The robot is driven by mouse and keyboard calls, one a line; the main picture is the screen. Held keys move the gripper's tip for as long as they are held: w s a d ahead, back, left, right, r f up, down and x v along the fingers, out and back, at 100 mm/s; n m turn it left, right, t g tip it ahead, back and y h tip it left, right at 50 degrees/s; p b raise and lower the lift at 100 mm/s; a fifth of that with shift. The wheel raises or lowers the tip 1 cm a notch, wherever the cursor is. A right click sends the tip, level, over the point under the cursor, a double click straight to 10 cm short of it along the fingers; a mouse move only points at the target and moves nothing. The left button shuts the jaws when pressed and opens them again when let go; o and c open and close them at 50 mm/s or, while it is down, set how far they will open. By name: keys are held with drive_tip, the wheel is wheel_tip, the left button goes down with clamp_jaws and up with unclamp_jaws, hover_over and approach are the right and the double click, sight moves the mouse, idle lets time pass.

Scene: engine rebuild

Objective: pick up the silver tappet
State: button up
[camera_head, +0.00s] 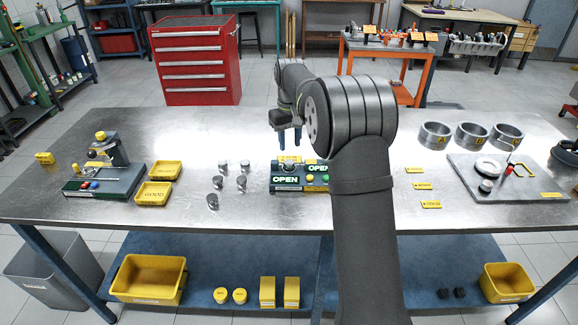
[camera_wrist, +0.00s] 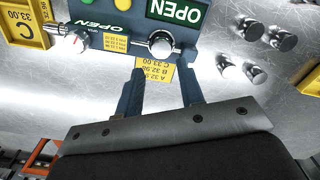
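Several silver tappets stand on the table left of the middle in the head view, one at the front (camera_head: 212,201). In the wrist view, several short silver cylinders (camera_wrist: 283,39) lie to the right. A green fixture (camera_head: 285,183) marked OPEN stands to their right in the head view; it also shows in the wrist view (camera_wrist: 195,40). A round silver piece (camera_wrist: 160,43) sits at its edge; I cannot tell if it is a tappet. My gripper (camera_head: 283,139) has its blue fingers pointing down over the fixture. In the wrist view the fingers (camera_wrist: 160,75) are apart and empty, near that silver piece.
Two yellow trays (camera_head: 153,193) and another green fixture (camera_head: 105,183) stand at the left. Three metal rings (camera_head: 435,136) and a grey plate (camera_head: 520,188) are at the right. Yellow tags (camera_head: 422,186) lie right of my arm.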

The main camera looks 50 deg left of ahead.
sight(289, 162)
wheel_tip(289, 162, down, 7)
drive_tip(key=shift+a+f, duration=0.15)
drive_tip(key=c, duration=0.7)
